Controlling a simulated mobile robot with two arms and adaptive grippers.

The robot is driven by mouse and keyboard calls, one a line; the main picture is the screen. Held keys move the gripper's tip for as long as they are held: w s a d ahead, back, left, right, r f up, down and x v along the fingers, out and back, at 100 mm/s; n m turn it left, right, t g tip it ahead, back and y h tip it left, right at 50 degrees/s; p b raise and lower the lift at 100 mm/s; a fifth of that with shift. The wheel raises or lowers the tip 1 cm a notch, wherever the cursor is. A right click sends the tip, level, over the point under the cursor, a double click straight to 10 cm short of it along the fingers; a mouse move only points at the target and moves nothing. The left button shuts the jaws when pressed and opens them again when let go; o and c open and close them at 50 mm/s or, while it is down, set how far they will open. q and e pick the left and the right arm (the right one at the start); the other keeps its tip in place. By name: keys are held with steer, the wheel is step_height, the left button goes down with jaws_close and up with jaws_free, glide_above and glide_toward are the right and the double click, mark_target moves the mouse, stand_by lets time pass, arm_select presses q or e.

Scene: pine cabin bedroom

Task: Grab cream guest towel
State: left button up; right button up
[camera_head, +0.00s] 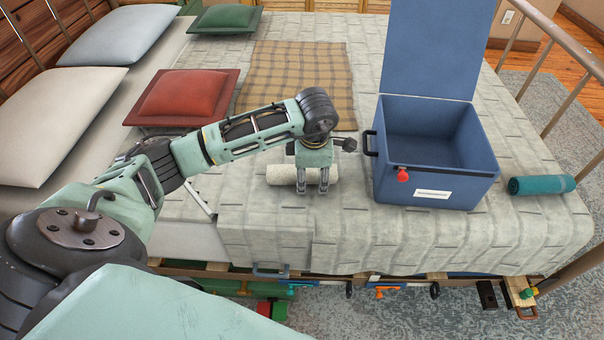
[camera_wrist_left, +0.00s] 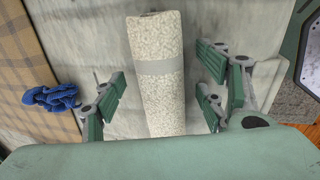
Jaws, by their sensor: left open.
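The cream guest towel (camera_head: 284,174) is a rolled, speckled towel lying on the grey bed cover. In the left wrist view the towel (camera_wrist_left: 160,98) shows a grey band around its middle. My left gripper (camera_head: 312,190) is open over the towel. In the left wrist view its two green fingers stand one on each side of the roll, with gaps on both sides, so the left gripper (camera_wrist_left: 162,90) is not closed on it. The near end of the towel is hidden by the gripper body. My right gripper does not show.
An open blue box (camera_head: 436,185) stands right of the towel, its lid raised. A rolled teal towel (camera_head: 542,185) lies further right. A plaid blanket (camera_head: 305,65) and a red cushion (camera_head: 184,94) lie behind. A crumpled blue cloth (camera_wrist_left: 50,97) shows in the wrist view.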

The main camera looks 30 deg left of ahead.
arm_select(q)
steer(key=c, duration=1.3)
steer(key=shift+r, duration=0.1)
